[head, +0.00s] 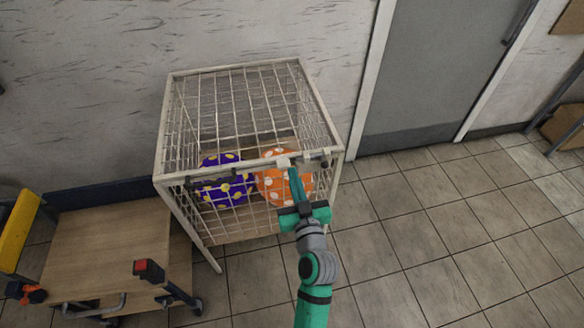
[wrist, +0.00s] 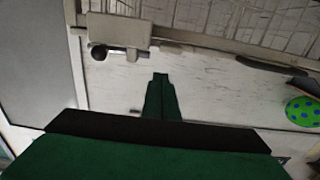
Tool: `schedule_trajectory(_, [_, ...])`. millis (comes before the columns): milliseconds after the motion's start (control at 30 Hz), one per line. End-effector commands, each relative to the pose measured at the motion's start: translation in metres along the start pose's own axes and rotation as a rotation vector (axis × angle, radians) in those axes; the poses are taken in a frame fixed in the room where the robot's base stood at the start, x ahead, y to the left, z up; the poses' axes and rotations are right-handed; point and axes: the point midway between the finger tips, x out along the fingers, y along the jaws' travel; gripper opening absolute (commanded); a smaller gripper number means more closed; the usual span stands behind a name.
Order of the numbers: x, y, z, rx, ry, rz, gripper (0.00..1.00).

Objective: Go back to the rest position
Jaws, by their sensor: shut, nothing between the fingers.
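A pale wire cage (head: 168,130) stands against the wall in the head view. Inside it are a purple balloon with yellow dots (head: 224,195) and an orange balloon with white dots (head: 268,190). My gripper (head: 292,172) is at the cage's upper front edge, close to the white latch block (head: 283,162). I cannot tell from the head view whether it touches the block. In the wrist view, my gripper's fingers (wrist: 160,78) are together with nothing between them. The latch block (wrist: 118,30) shows apart from the fingertips there.
A wooden-topped cart (head: 110,235) stands left of the cage, with a yellow part (head: 18,232) at its left. A grey door (head: 440,70) is behind to the right. Tiled floor (head: 440,230) on the right is clear. A green, blue-dotted round thing (wrist: 303,111) shows in the wrist view.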

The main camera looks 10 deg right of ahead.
Motion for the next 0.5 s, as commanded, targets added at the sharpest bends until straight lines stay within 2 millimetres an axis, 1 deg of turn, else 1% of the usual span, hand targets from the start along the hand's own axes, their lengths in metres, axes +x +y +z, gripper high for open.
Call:
schedule_trajectory(33, [-0.009,-0.001,0.004,0.003,-0.003,0.000,0.00])
schedule_trajectory(200, [-0.032,-0.001,0.011,0.002,0.000,-0.001,0.00])
schedule_trajectory(333, [-0.044,-0.001,0.014,0.002,0.001,-0.001,0.00])
schedule_trajectory(500, [-0.051,-0.001,0.016,0.000,0.003,-0.001,0.00])
